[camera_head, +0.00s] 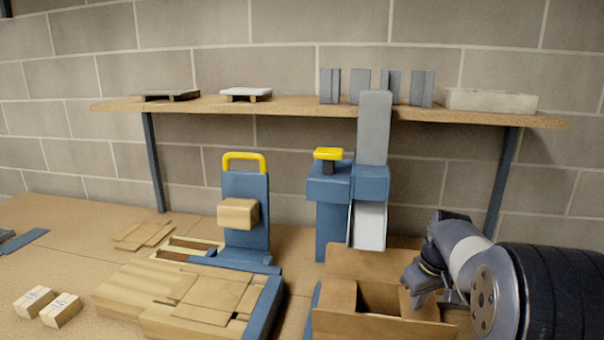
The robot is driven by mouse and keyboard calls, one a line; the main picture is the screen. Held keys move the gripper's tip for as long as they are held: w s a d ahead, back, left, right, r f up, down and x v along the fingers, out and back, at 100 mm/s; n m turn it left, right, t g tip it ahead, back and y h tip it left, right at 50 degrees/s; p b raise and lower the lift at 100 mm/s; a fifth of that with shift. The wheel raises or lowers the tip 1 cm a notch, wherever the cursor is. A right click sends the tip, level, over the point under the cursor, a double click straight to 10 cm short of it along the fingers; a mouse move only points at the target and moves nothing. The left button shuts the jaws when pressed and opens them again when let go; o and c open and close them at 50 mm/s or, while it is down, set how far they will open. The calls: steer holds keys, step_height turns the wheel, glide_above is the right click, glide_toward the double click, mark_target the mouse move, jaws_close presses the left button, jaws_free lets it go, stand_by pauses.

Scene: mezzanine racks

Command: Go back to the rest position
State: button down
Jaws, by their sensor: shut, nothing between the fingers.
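My gripper (413,290) is at the lower right, pointing left and down at the right part of an open cardboard box (334,301). It is shut, with nothing seen in it. The fingertips are small and dark here, and the box's far flap is behind them. I cannot tell whether they touch the box. My wrist and arm fill the lower right corner.
A blue stand with a yellow handle (246,190) and a blue machine with a grey column (374,130) stand behind the box. Stacked cardboard (130,293) and two small labelled blocks (61,309) lie left. A shelf (290,105) runs above along the brick wall.

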step_height(320, 180, up, 8)
steer(key=p, duration=0.7)
step_height(320, 180, down, 9)
steer(key=b, duration=0.7)
steer(key=shift+r, duration=0.15)
step_height(320, 180, up, 11)
steer(key=d+m+t+p, duration=0.1)
steer(key=m+p, duration=0.1)
steer(key=p, duration=0.5)
steer(key=shift+f+h+p, duration=0.2)
steer(key=shift+h+p, duration=0.1)
steer(key=shift+s, duration=0.1)
